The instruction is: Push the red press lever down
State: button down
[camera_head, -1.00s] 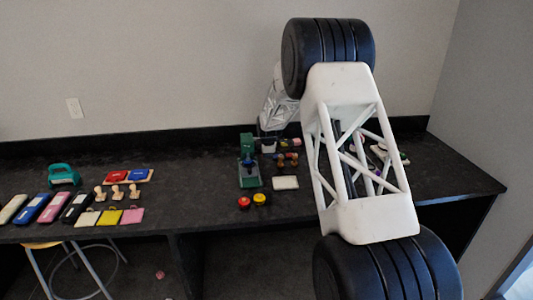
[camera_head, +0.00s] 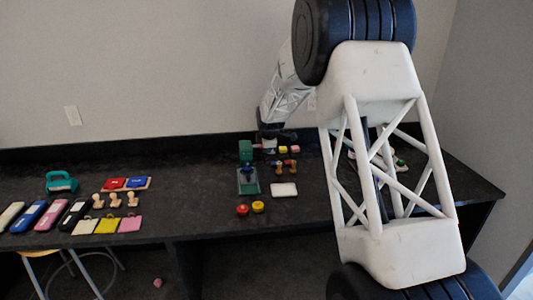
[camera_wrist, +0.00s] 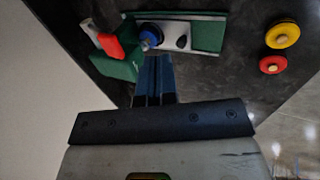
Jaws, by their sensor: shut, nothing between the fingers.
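The press has a green base plate (camera_head: 248,188) and a green upright (camera_head: 246,149), and stands near the middle of the black table. In the wrist view, its green body (camera_wrist: 118,68) is at upper left. The red press lever (camera_wrist: 108,44) sticks out beside that body, at the left of my fingers. A dark blue round part (camera_wrist: 150,35) sits over the plate just beyond the fingertips. My gripper (camera_wrist: 154,60) is shut and empty, its tips close to the press. Whether they touch it I cannot tell. In the head view, the lever is too small to make out clearly.
A red button (camera_head: 242,210) and a yellow button (camera_head: 258,207) lie in front of the press. A white block (camera_head: 284,190) and small colored items lie to its right. Wooden stamps (camera_head: 115,200), tags and cases fill the left side. My arm covers the table's right side.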

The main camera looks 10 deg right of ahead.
jog(key=shift+s+v, duration=0.25)
jog(key=shift+v, duration=1.2)
jog(key=shift+f, duration=0.1)
jog(key=s+d+r+m+g, duration=0.1)
jog(key=s+r+m, duration=0.45)
jog(key=s, duration=0.95)
jog(key=s+d+r+m, duration=0.1)
jog(key=s+r+m, duration=0.2)
jog(key=s+r, duration=0.9)
jog(key=s+f+m, duration=0.2)
jog(key=s+m, duration=0.1)
jog(key=s, duration=0.9)
jog(key=s+f+m, duration=0.2)
jog(key=s+m, duration=0.1)
jog(key=s, duration=1)
jog(key=s+f+m+g, duration=0.1)
jog(key=s+m, duration=0.2)
jog(key=s, duration=1)
jog(key=shift+d+f+m, duration=0.35)
jog(key=shift+d+f, duration=0.05)
